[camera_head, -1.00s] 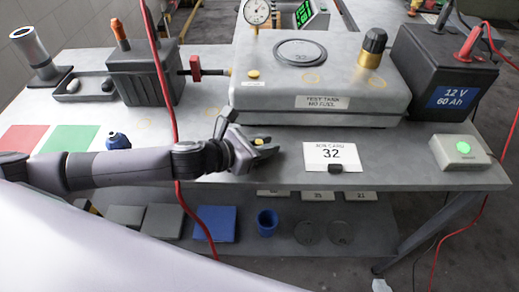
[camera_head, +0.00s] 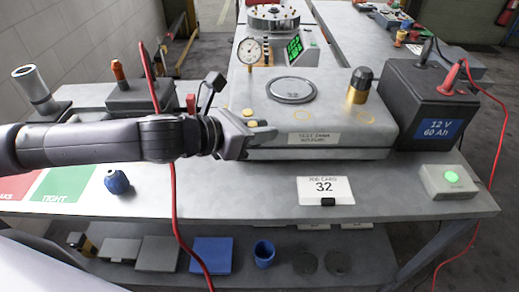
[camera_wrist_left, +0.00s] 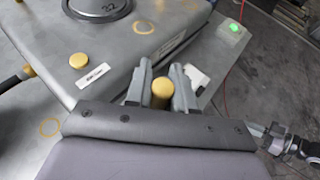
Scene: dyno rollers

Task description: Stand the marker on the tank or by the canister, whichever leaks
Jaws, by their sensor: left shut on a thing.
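My left gripper (camera_head: 264,132) is shut on the marker, a yellow round-topped piece (camera_head: 252,123), raised at the tank's left front. In the left wrist view the marker's yellow top (camera_wrist_left: 162,87) sits between both fingers. The grey test tank (camera_head: 340,153) has a round lid (camera_head: 291,90) and a yellow cap (camera_head: 248,112). What seems to be the canister, a dark box with an orange-topped fitting (camera_head: 135,95), stands left behind my arm, partly hidden. A dial gauge (camera_head: 250,51) stands behind the tank. What looks like my right gripper (camera_wrist_left: 277,136) shows at the wrist view's right; its jaws are unclear.
A job card reading 32 (camera_head: 325,190) stands before the tank. A battery (camera_head: 435,105) and green-lit box (camera_head: 448,181) are right. Red (camera_head: 18,187) and green (camera_head: 66,185) mats and a blue piece (camera_head: 117,181) are left. A red cable (camera_head: 171,210) crosses my arm.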

